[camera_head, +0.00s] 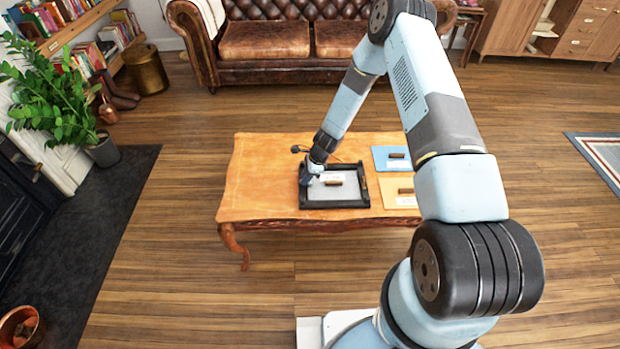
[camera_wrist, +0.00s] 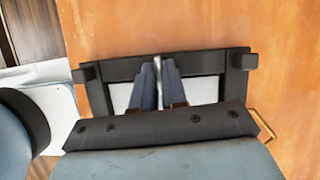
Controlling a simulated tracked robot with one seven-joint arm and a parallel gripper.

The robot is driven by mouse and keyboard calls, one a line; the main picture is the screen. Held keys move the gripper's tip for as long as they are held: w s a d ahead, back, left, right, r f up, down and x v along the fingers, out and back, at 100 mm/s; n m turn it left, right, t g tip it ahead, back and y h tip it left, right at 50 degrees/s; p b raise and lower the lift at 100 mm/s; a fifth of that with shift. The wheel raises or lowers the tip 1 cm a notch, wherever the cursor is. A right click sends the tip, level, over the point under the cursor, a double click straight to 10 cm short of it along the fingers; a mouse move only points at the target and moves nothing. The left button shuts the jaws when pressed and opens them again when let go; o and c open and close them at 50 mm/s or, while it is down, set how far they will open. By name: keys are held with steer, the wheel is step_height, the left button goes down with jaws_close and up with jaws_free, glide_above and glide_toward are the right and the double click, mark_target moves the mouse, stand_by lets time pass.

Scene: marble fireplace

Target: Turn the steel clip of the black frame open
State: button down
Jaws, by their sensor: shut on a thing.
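The black frame (camera_head: 335,205) lies flat on the wooden table, with a pale panel inside it. My gripper (camera_head: 312,174) is down at the frame's left side in the head view. In the wrist view my two dark fingers (camera_wrist: 160,88) stand close together across a side bar of the black frame (camera_wrist: 118,72). They are shut on a thin light piece, which looks like the steel clip (camera_wrist: 157,68). Most of the clip is hidden between the fingers. Its turn angle cannot be told. Dark blocks sit at the frame's corners.
A blue board (camera_head: 392,166) and a tan board (camera_head: 388,197) lie right of the frame on the table (camera_head: 250,190), each with a small brown block. A small brown block (camera_head: 333,183) also lies within the frame. The table's left part is clear. A leather sofa (camera_head: 265,40) stands behind.

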steer(key=n, duration=0.1)
steer(key=n+g, duration=0.1)
steer(key=n, duration=0.2)
steer(key=shift+w+a+g+h, duration=0.1)
steer(key=shift+w+g+h, duration=0.15)
steer(key=shift+g+h, duration=0.05)
steer(key=n, duration=0.2)
steer(key=n+g+h, duration=0.1)
steer(key=n, duration=0.1)
steer(key=shift+w+a+n, duration=0.1)
steer(key=shift+w+n, duration=0.1)
steer(key=shift+n, duration=0.1)
steer(key=n+g+h, duration=0.1)
steer(key=n, duration=0.3)
steer(key=shift+a, duration=0.15)
steer(key=shift+w+a+n+g+h, duration=0.15)
steer(key=shift+n+h, duration=0.3)
steer(key=shift+n, duration=0.6)
steer(key=shift+s+n+g+h, duration=0.1)
steer(key=shift+n+g+h, duration=0.25)
steer(key=shift+n, duration=0.7)
steer(key=c, duration=1.3)
jaws_free()
steer(key=shift+o, duration=0.2)
